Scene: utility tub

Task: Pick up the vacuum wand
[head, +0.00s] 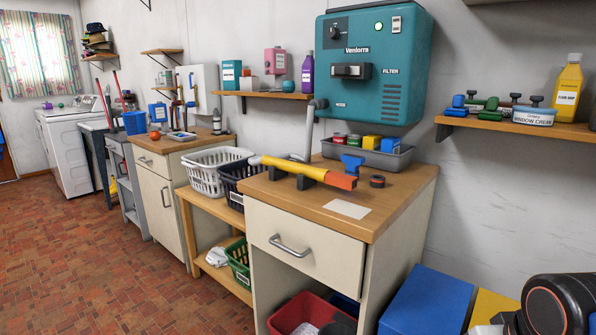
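The vacuum wand (295,167) is a yellow tube with an orange end at its right. It lies nearly level on dark supports (306,181) on the wooden top of the cream cabinet (395,193). A blue piece (352,163) stands by its orange end; I cannot tell whether it belongs to the wand. A grey hose or pipe (309,130) comes down from the teal wall unit (372,62) behind the wand. My gripper is not in view; only a dark part of my arm shows at the bottom right.
A grey tray (398,160) with small coloured items stands behind the wand. Laundry baskets (208,180) stand to the left. A blue box (428,302) is at the lower right. Floor is clear at left.

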